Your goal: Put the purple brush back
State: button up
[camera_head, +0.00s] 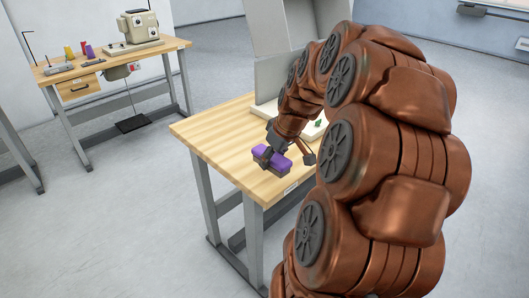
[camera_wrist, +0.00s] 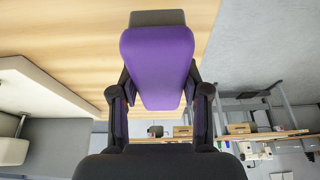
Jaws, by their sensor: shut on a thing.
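The purple brush (camera_head: 272,158) is at the front left part of the wooden table (camera_head: 215,127) in the head view. It has a purple body and a grey end or side. In the wrist view the brush (camera_wrist: 158,62) fills the space between the fingers, with its grey part (camera_wrist: 157,18) at the far end. My gripper (camera_wrist: 160,100) is shut on the brush, one finger on each side. In the head view my gripper (camera_head: 290,143) comes down on the brush from the upper right. I cannot tell whether the brush touches the tabletop.
A grey machine housing (camera_head: 278,28) with a pale base stands at the table's back, with a small green thing (camera_head: 318,122) on it, partly behind my arm. A white label (camera_head: 291,187) is on the table's front edge. A sewing machine table (camera_head: 110,58) stands apart at the left.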

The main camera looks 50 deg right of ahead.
jog(key=s+d, duration=0.1)
jog(key=s, duration=0.1)
jog(key=s+d, duration=0.1)
jog(key=s, duration=0.1)
jog(key=shift+d+r, duration=0.15)
jog(key=w+d, duration=0.2)
jog(key=w, duration=0.2)
jog(key=w+d+f, duration=0.1)
jog(key=w, duration=0.4)
jog(key=w+d+p, duration=0.1)
jog(key=w+d, duration=0.1)
jog(key=w, duration=0.3)
jog(key=shift+w+d+f, duration=0.2)
jog(key=shift+d+f, duration=0.05)
jog(key=shift+d, duration=0.1)
jog(key=shift+w+f, duration=0.1)
jog(key=shift+f, duration=1.65)
jog(key=shift+f, duration=0.2)
jog(key=o, duration=1.1)
jog(key=shift+r, duration=0.15)
